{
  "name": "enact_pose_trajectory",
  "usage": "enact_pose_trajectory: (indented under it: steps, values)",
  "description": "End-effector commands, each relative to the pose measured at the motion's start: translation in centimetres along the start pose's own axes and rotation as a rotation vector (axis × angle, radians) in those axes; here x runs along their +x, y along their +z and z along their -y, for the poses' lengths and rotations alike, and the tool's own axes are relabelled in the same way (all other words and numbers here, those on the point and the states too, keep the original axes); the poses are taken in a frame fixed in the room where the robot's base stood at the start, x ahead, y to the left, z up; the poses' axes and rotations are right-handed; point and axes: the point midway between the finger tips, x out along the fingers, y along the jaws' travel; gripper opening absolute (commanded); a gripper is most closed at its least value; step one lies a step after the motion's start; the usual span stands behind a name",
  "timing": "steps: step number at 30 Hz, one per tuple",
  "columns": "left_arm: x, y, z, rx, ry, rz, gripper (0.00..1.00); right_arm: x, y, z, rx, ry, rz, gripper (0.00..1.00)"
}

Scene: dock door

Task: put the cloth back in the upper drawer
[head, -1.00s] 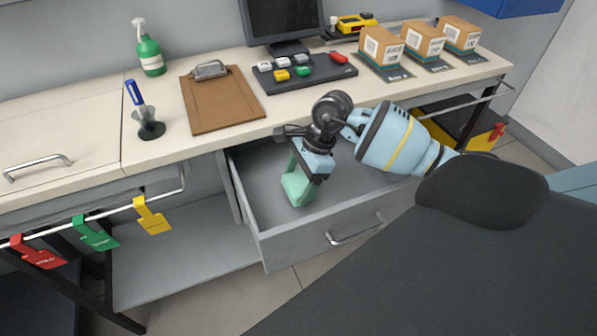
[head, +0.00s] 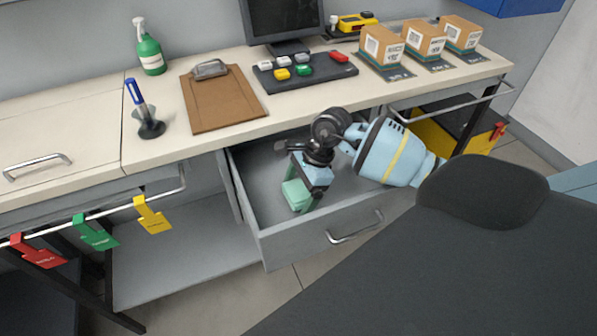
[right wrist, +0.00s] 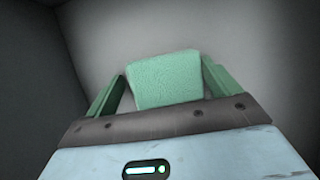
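The folded green cloth (head: 297,196) is inside the open grey drawer (head: 330,228), low over its floor. My right gripper (head: 299,182) reaches down into the drawer from above. In the right wrist view the cloth (right wrist: 166,80) sits between the two green fingers of this gripper (right wrist: 163,72), its sides against the fingertips, so the gripper looks shut on it. I cannot tell whether the cloth touches the drawer floor. My left gripper is in neither view.
The worktop above carries a clipboard (head: 222,98), a pen in a dark holder (head: 150,128), a green spray bottle (head: 150,53), a button panel (head: 306,72) and three cardboard boxes (head: 381,46). Coloured tags (head: 152,215) hang from a rail on the left. The drawer's front left is clear.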

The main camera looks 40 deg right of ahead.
Motion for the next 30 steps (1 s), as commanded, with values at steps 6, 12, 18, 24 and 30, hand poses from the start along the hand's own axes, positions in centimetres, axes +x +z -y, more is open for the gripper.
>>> enact_pose_trajectory:
  steps: [6, 12, 18, 24, 30]
  values:
    - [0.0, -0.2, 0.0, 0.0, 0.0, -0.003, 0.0, 0.0, 0.0, 0.0, 0.001, 0.001, -0.001, 0.96]
    - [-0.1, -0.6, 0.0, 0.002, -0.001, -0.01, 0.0, -0.4, 0.2, 0.0, 0.0, -0.001, 0.001, 0.96]
    - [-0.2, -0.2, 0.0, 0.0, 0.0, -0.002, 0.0, -3.1, 0.0, 0.1, -0.001, -0.003, -0.003, 0.96]
    - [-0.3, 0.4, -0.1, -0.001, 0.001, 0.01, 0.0, -7.2, 0.0, 0.1, -0.001, -0.003, -0.003, 0.96]
    - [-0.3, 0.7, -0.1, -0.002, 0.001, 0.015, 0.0, -10.5, 0.1, 0.1, 0.0, -0.002, -0.002, 0.96]
